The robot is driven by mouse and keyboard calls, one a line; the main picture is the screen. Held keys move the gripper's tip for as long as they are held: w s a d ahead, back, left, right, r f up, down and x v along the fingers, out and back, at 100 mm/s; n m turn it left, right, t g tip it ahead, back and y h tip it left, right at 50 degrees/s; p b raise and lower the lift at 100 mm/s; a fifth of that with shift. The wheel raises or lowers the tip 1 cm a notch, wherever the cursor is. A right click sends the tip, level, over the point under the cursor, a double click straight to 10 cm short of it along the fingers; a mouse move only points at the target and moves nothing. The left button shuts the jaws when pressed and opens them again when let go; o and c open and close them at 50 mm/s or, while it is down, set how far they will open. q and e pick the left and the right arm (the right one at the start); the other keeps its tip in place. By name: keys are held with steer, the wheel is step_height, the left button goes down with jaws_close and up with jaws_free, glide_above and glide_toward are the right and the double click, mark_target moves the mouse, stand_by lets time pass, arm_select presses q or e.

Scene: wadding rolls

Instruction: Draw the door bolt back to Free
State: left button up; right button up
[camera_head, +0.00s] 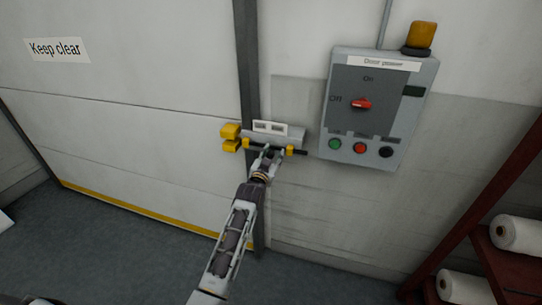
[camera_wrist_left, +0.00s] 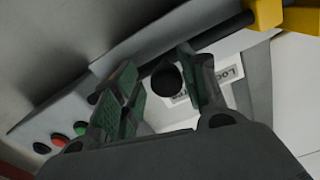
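The door bolt (camera_head: 302,153) is a dark rod in yellow guides, mounted across a grey plate by the door's edge. In the left wrist view the rod (camera_wrist_left: 222,36) runs diagonally into a yellow block at the top right. A round black knob (camera_wrist_left: 166,79) stands out from it. My left gripper (camera_head: 268,153) is at the bolt. In the wrist view its green-padded fingers (camera_wrist_left: 165,88) are apart, one on each side of the knob, with visible gaps. A white label (camera_wrist_left: 228,78) behind the right finger reads "Loc...", partly hidden. My right gripper is in neither view.
A grey door power box (camera_head: 373,110) with a red switch and several buttons hangs just right of the bolt. A yellow keeper (camera_head: 230,131) sits on the door side. A dark red rack (camera_head: 512,265) with white rolls stands at the lower right.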

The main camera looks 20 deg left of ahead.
arm_select(q)
steer(key=shift+a+f, duration=0.1)
steer(key=shift+a, duration=0.05)
steer(key=shift+s, duration=1.3)
steer(key=s, duration=0.9)
steer(key=shift+s, duration=0.2)
steer(key=shift+a, duration=0.15)
steer(key=s+d+f+g, duration=0.1)
steer(key=s+f+g, duration=0.25)
steer(key=f, duration=1.35)
steer(key=s+d+f+g, duration=0.1)
steer(key=s+f+g, duration=0.25)
steer(key=f, duration=1.45)
steer(key=s+a+f+g, duration=0.2)
steer(key=s+f+g, duration=0.1)
steer(key=s+f, duration=1.3)
steer(key=s+a+f+g, duration=0.2)
steer(key=s+f, duration=0.4)
steer(key=s, duration=0.4)
steer(key=s+a+f+g, duration=0.2)
steer(key=s+a+f, duration=0.2)
steer(key=s, duration=0.6)
steer(key=s+a+f+g+y, duration=0.1)
steer(key=s+a+f+g, duration=0.1)
steer(key=s+f, duration=0.6)
steer(key=shift+s+a+g, duration=0.4)
steer(key=shift+s+a, duration=0.35)
steer(key=shift+s, duration=0.35)
